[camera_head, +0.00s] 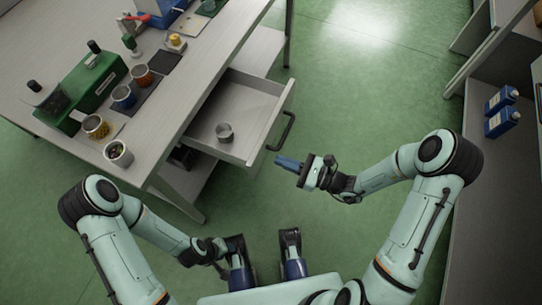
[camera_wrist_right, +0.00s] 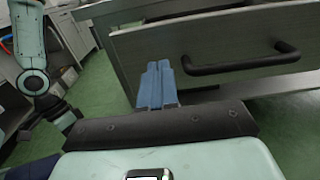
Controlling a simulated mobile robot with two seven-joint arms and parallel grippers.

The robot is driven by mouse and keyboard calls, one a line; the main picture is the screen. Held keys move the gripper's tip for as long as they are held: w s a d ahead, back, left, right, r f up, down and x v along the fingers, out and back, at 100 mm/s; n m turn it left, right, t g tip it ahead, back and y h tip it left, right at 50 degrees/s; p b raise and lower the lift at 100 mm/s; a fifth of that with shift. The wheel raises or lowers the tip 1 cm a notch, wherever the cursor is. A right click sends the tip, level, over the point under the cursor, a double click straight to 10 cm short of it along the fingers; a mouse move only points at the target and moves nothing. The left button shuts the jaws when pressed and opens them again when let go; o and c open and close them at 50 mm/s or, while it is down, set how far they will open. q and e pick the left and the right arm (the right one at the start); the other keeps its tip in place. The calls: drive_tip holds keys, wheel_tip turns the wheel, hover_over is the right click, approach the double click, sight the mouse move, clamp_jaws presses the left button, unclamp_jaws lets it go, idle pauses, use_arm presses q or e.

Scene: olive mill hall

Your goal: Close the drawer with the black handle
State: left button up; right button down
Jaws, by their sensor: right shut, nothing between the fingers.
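The drawer (camera_head: 259,150) is pulled out from the grey workbench. Its black bar handle (camera_head: 288,131) is on the front panel.
The workbench top (camera_head: 190,85) carries several cups, a green box device (camera_head: 92,82) and dark mats. A shelf unit on the right holds blue bottles (camera_head: 502,121). Green floor lies open between the bench and that unit.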

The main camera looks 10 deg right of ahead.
sight(261, 154)
drive_tip(key=x, duration=0.4)
drive_tip(key=shift+w+a, duration=0.1)
drive_tip(key=shift+a, duration=0.05)
use_arm(q)
drive_tip(key=shift+w+a+f, duration=0.2)
drive_tip(key=shift+w+f, duration=0.2)
drive_tip(key=shift+w, duration=0.1)
use_arm(e)
drive_tip(key=shift+a, duration=0.1)
drive_tip(key=shift+w+a, duration=0.15)
drive_tip(key=shift+a, duration=0.05)
drive_tip(key=x, duration=0.9)
drive_tip(key=b+x, duration=0.1)
drive_tip(key=x, duration=1.3)
drive_tip(key=shift+w+a+f, duration=0.1)
drive_tip(key=shift+w+a, duration=0.1)
drive_tip(key=shift+w+a+b, duration=0.3)
drive_tip(key=shift+w+a, duration=0.05)
drive_tip(key=shift+a, duration=0.15)
use_arm(q)
drive_tip(key=shift+t, duration=0.5)
drive_tip(key=w+a, duration=0.1)
drive_tip(key=w+a+f, duration=0.1)
drive_tip(key=shift+w+a+f, duration=0.2)
drive_tip(key=shift+w+a, duration=0.05)
drive_tip(key=shift+w, duration=0.15)
use_arm(e)
drive_tip(key=shift+w+a+r, duration=0.1)
drive_tip(key=shift+r, duration=0.15)
